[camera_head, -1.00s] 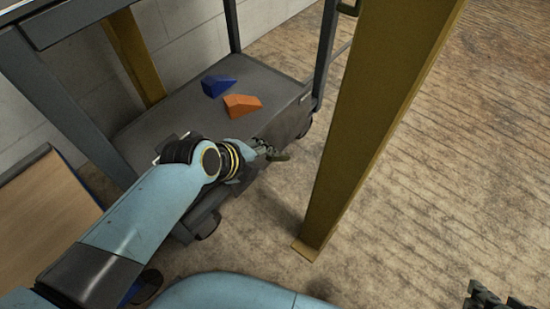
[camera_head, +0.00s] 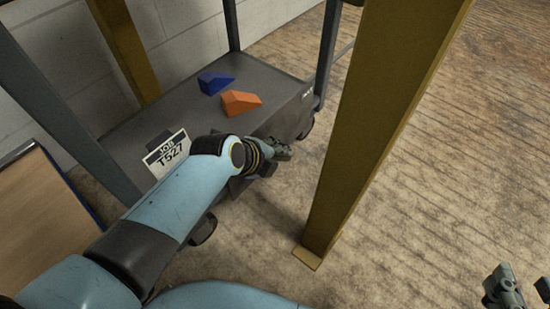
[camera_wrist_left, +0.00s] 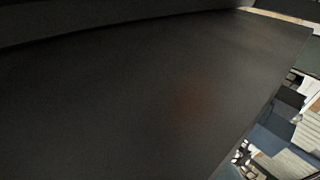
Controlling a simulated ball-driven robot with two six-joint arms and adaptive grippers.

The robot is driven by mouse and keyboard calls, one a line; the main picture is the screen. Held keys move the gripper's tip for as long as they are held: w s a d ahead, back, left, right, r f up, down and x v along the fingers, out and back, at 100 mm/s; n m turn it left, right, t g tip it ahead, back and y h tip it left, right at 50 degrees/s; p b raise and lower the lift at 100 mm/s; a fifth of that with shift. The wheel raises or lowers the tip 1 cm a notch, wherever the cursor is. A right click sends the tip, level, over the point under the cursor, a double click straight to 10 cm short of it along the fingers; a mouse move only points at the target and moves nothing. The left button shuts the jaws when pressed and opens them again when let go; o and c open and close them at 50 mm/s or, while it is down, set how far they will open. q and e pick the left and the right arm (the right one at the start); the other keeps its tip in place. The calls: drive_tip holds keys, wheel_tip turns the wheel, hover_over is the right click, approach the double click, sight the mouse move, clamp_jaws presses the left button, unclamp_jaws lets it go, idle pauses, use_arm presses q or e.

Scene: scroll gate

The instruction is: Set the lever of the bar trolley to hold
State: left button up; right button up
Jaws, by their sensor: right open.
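The bar trolley (camera_head: 262,82) is a dark grey platform with upright posts, standing against the wall. I cannot make out its lever in either view. A small pale label (camera_head: 307,93) shows on the right end of the trolley. My left gripper (camera_head: 280,152) is at the front edge of the trolley, low beside its side face; its fingers are small and dark, and I cannot tell their opening. The left wrist view is mostly filled by a close dark surface (camera_wrist_left: 130,90), with no fingers clearly visible. My right gripper (camera_head: 522,288) is open and empty at the lower right, far from the trolley.
A blue wedge (camera_head: 214,83) and an orange wedge (camera_head: 240,103) lie on the platform. A sign reading JOB T527 (camera_head: 167,153) is near its front left. A yellow post (camera_head: 365,130) stands just right of my left gripper. A wooden panel (camera_head: 40,215) is at left. The floor at right is clear.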

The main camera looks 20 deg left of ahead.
use_arm(q)
clamp_jaws()
idle(0.4)
